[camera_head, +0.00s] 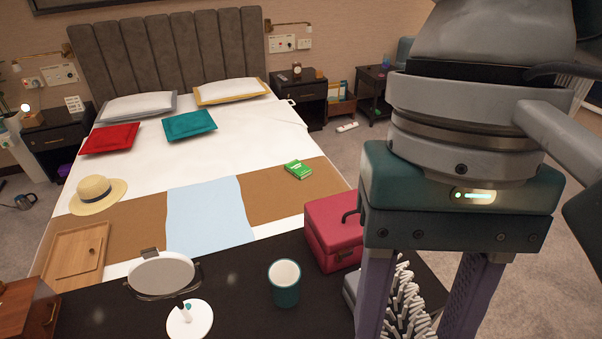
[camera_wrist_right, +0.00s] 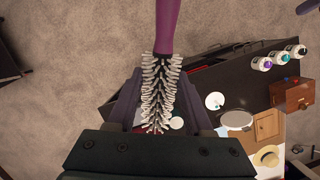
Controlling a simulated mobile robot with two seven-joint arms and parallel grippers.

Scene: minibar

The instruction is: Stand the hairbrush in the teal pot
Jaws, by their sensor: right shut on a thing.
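The teal pot (camera_head: 285,285) stands upright on the dark table, with its white inside showing from above. My right gripper (camera_head: 420,318) is shut on the hairbrush (camera_head: 405,305), to the right of the pot and apart from it. In the right wrist view the brush's white bristles (camera_wrist_right: 160,92) lie between the fingers, and its purple handle (camera_wrist_right: 167,25) points away to the top edge. The fingertips run off the bottom of the head view. My left gripper is not in view.
A red case (camera_head: 335,235) stands between the pot and my right gripper. A round mirror (camera_head: 162,275) and a white dish (camera_head: 190,319) are left of the pot. The dark table (camera_head: 245,315) is bare around the pot. The bed (camera_head: 230,165) lies behind.

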